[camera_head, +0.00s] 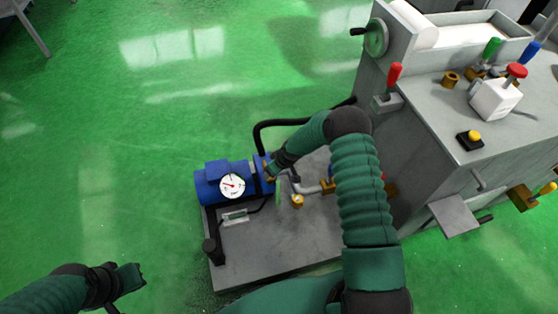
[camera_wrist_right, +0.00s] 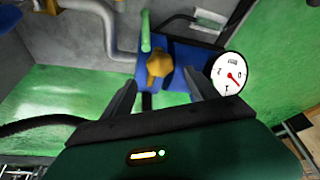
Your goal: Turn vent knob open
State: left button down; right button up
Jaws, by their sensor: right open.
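A brass-coloured knob (camera_wrist_right: 158,66), which looks like the vent knob, sits on the blue pump in the right wrist view. My right gripper (camera_wrist_right: 158,92) is open, with its two dark fingers on either side of the space just in front of the knob. No contact shows. In the head view my right gripper (camera_head: 274,170) is at the right end of the blue pump (camera_head: 212,181), and my arm partly covers that area. My left gripper (camera_head: 132,277) is low at the left over the green floor, away from the pump; its finger opening is unclear.
A white dial gauge (camera_head: 232,186) faces up on the pump; it also shows beside the right finger in the wrist view (camera_wrist_right: 229,74). The pump stands on a grey base plate (camera_head: 250,255) beside the grey machine (camera_head: 440,150). Pipes and a black hose run close by. The floor left is clear.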

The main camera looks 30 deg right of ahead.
pick_arm(q)
jog(key=p+v, duration=0.2)
jog(key=v, duration=0.1)
jog(key=shift+w+r, duration=0.3)
jog(key=shift+w, duration=0.05)
pick_arm(e)
jog(key=v, duration=0.9)
jog(key=shift+r, duration=0.1)
